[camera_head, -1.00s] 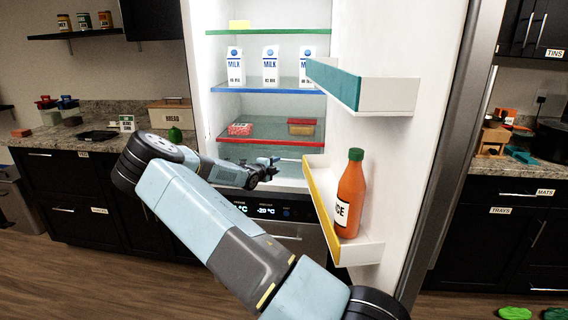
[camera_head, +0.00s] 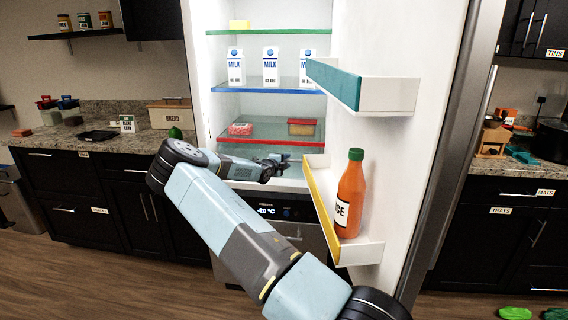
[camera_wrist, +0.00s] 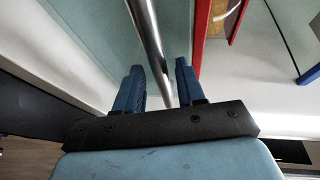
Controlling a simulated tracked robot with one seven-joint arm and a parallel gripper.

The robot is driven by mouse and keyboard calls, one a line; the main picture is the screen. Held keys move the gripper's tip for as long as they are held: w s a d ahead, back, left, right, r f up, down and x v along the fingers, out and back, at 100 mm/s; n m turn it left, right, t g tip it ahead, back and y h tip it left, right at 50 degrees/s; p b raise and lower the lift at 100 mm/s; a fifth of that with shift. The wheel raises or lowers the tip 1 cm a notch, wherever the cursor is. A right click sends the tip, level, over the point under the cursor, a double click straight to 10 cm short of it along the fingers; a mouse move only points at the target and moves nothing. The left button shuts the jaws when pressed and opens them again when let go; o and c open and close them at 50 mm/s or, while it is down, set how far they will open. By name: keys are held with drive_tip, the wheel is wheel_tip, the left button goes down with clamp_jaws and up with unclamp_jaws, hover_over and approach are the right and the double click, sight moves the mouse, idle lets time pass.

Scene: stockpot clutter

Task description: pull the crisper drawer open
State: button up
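The crisper drawer (camera_head: 291,183) sits low inside the open fridge, below the red-edged shelf. My arm covers much of its front in the head view. Its pale front panel (camera_wrist: 95,35) fills the upper left of the wrist view. A silver bar handle (camera_wrist: 147,32) runs down between the blue fingers of my gripper (camera_wrist: 160,88). The fingers stand on either side of the bar with narrow gaps, so the gripper looks open around it. In the head view my gripper (camera_head: 280,161) is at the drawer front. Whether the fingers touch the bar cannot be told.
The open fridge door stands to the right, with a yellow-edged bin (camera_head: 318,205) holding an orange juice bottle (camera_head: 350,190) close to my gripper. A red-edged shelf (camera_head: 262,142) with food packs is just above. Milk cartons (camera_head: 270,67) stand on the blue-edged shelf higher up.

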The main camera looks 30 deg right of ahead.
clamp_jaws()
drive_tip(key=shift+s+a+f, duration=0.1)
drive_tip(key=shift+a, duration=0.05)
idle(0.4)
